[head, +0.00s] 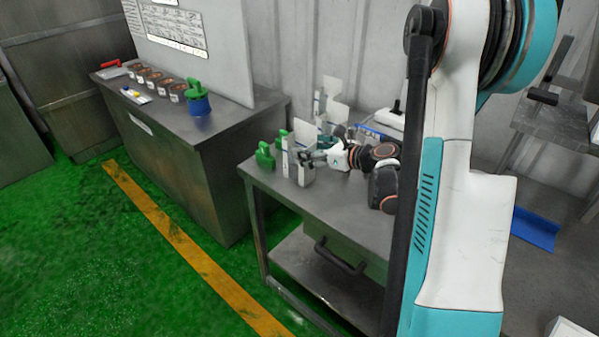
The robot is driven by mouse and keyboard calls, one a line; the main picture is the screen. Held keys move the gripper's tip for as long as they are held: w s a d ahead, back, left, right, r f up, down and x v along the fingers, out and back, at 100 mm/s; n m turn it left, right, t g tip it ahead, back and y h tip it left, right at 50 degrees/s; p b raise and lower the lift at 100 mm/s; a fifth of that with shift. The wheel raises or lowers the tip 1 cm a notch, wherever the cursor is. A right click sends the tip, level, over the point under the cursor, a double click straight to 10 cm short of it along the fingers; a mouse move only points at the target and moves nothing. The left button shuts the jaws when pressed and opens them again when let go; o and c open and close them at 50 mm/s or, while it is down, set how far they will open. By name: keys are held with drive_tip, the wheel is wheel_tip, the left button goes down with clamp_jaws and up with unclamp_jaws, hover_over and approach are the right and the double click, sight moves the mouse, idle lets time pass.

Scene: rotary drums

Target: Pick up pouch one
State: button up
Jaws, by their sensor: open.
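My gripper (308,158) is at the end of my arm, low over the front of the metal table (345,205). It points left. Its jaws are open, close to a small grey and white upright item (290,163). I cannot tell whether they touch it or stand around it. A green-handled item (265,156) stands just left of it at the table's edge. Thin pale upright pieces (334,92) stand behind the gripper. No label is readable, so I cannot tell which item is pouch one.
A larger metal cabinet (190,150) at the left bears a blue container with a green handle (197,97), several round brown-topped items and a red-handled item (110,64). A drawer handle (340,257) juts from the table's front. Green floor with a yellow line (190,245) is clear.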

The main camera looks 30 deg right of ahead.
drive_tip(key=x, duration=0.1)
drive_tip(key=b+x, duration=0.1)
drive_tip(key=x, duration=0.1)
drive_tip(key=b+x, duration=0.1)
drive_tip(key=x, duration=0.1)
drive_tip(key=shift+f, duration=0.35)
drive_tip(key=shift+r, duration=0.1)
drive_tip(key=c, duration=1.6)
drive_tip(key=shift+o, duration=0.2)
drive_tip(key=shift+r, duration=0.1)
